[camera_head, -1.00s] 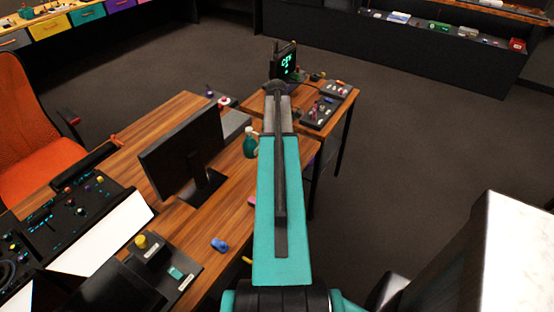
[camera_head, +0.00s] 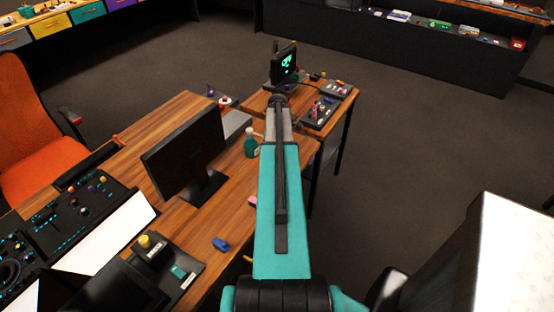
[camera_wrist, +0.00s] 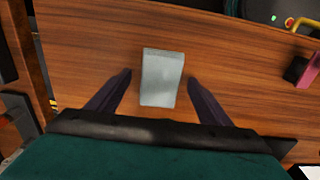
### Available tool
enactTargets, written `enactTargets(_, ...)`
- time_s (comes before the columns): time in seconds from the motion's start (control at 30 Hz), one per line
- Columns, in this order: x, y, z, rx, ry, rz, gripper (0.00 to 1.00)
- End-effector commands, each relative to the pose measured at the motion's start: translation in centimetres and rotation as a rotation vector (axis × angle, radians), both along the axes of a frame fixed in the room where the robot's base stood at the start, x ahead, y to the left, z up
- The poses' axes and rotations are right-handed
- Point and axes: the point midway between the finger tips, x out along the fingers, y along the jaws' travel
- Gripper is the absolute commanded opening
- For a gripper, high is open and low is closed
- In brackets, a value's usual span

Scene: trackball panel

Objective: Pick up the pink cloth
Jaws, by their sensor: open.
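A small pink thing (camera_head: 253,202) lies on the wooden desk just left of my arm in the head view, partly hidden by it; I cannot tell whether it is the cloth. In the wrist view, a dark pinkish-red thing (camera_wrist: 299,70) is at the right edge, right of my gripper, and I cannot tell its material. My gripper (camera_wrist: 159,73) is open, with its two dark fingers apart. A pale grey block (camera_wrist: 162,78) shows between the fingers on the wood, and nothing looks grasped. The head view does not show the fingers clearly.
A black monitor (camera_head: 185,152), a teal bottle (camera_head: 252,147) and a blue item (camera_head: 221,244) stand on the desk. A control panel (camera_head: 320,112) and a small screen (camera_head: 285,62) are on the far table. Open floor (camera_head: 420,150) lies to the right.

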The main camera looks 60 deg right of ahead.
Motion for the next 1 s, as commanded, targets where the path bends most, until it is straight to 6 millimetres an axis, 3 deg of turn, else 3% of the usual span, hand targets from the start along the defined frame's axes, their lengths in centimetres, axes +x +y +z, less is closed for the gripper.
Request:
enactTargets(0.3, -0.04, -0.03, 0.03, 0.0, 0.0, -0.001, 0.71)
enactTargets(0.5, -0.05, -0.04, 0.04, 0.0, 0.0, -0.001, 0.37)
enactTargets(0.6, -0.05, -0.04, 0.04, 0.0, 0.0, -0.001, 0.25)
enactTargets(1.0, -0.06, -0.08, 0.4, -0.001, -0.001, -0.001, 0.25)
